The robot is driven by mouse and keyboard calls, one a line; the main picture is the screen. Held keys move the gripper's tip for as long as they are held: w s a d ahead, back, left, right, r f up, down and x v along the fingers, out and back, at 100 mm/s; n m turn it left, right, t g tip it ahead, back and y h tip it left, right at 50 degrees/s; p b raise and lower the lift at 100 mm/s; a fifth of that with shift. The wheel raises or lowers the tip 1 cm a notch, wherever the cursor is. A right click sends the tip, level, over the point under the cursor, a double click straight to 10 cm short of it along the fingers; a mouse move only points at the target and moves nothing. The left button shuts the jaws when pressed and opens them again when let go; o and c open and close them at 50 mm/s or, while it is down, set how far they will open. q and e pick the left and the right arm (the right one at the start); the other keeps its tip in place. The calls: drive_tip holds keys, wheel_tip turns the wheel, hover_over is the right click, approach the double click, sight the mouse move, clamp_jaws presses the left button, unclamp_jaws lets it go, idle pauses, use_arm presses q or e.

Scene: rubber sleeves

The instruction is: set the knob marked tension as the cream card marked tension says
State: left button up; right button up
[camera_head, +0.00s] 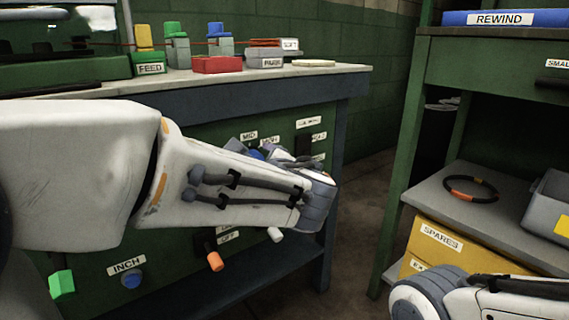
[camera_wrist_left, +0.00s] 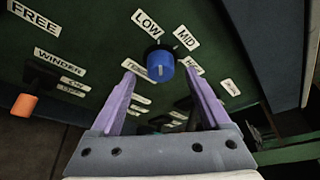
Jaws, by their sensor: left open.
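The blue knob (camera_wrist_left: 160,66) is on the green panel, with labels LOW (camera_wrist_left: 146,23) and MID (camera_wrist_left: 186,39) above it and a third, partly hidden label to its right. A small tilted label beside the left fingertip seems to read TENSION (camera_wrist_left: 138,70). A short pale mark shows near the knob's upper right edge; its exact setting is unclear. My left gripper (camera_wrist_left: 160,72) is open, its purple fingertips on either side of the knob; contact is unclear. In the head view my left arm hides most of this knob. I see no readable cream card. My right gripper's fingers are out of frame.
An orange-handled WINDER lever (camera_wrist_left: 24,105) and a FREE label lie left in the wrist view. A blue INCH knob (camera_head: 131,280) and an orange lever (camera_head: 215,262) sit lower on the panel. A shelf unit (camera_head: 480,205) with a yellow SPARES box (camera_head: 440,238) stands right.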

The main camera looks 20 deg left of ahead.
use_arm(q)
drive_tip(key=p+v, duration=0.2)
drive_tip(key=v, duration=0.5)
drive_tip(key=shift+s+d+p, duration=0.15)
drive_tip(key=shift+s+p, duration=0.1)
drive_tip(key=shift+p, duration=0.05)
drive_tip(key=shift+r, duration=0.1)
